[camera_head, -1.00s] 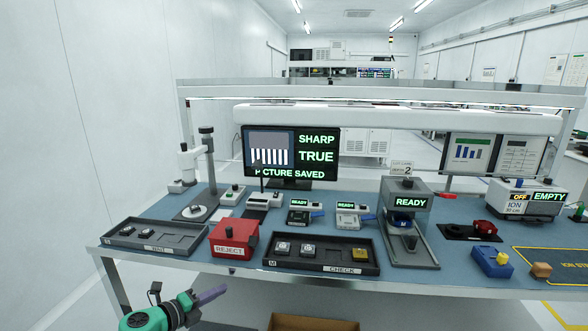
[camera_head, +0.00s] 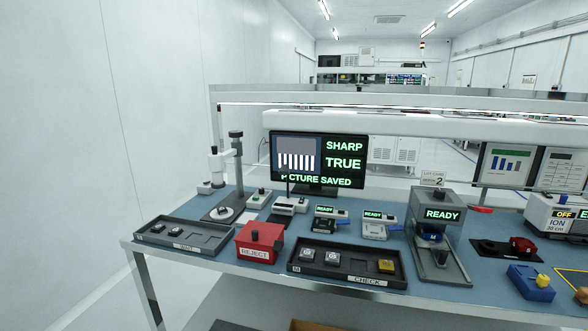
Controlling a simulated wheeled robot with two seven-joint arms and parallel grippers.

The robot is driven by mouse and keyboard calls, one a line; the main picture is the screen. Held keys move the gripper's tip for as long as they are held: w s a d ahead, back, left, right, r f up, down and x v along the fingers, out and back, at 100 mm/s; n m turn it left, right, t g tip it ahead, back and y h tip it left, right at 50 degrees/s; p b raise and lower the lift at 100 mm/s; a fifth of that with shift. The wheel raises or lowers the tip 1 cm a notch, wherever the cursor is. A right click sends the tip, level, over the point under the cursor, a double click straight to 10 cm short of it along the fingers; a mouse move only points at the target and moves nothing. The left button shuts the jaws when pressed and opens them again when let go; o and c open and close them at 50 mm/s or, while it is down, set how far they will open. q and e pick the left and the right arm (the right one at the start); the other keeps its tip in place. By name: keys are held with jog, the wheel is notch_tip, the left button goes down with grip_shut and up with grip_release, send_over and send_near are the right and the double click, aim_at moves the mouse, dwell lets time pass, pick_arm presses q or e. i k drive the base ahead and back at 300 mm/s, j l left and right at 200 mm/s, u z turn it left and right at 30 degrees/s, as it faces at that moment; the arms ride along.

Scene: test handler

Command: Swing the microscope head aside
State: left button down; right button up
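The microscope stands at the left end of the bench, with a dark upright column (camera_head: 238,170) on a dark base (camera_head: 212,216). I cannot tell from this angle whether the head is directly over the stage. A monitor (camera_head: 318,160) behind reads SHARP, TRUE and PICTURE SAVED. Neither gripper is in view.
A black WAIT tray (camera_head: 210,247), a red REJECT box (camera_head: 259,243) and a black CHECK tray (camera_head: 345,278) line the front edge. A grey READY station (camera_head: 440,255) stands to the right. Small white devices (camera_head: 290,206) are right of the microscope.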

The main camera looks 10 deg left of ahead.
aim_at(216, 160)
jog(key=i+l, duration=0.25)
jog(key=i+l+u, duration=0.15)
jog(key=l, duration=0.25)
jog(key=i+l, duration=0.25)
jog(key=i+l+u, duration=0.1)
jog(key=i+l, duration=0.15)
jog(key=l, duration=0.2)
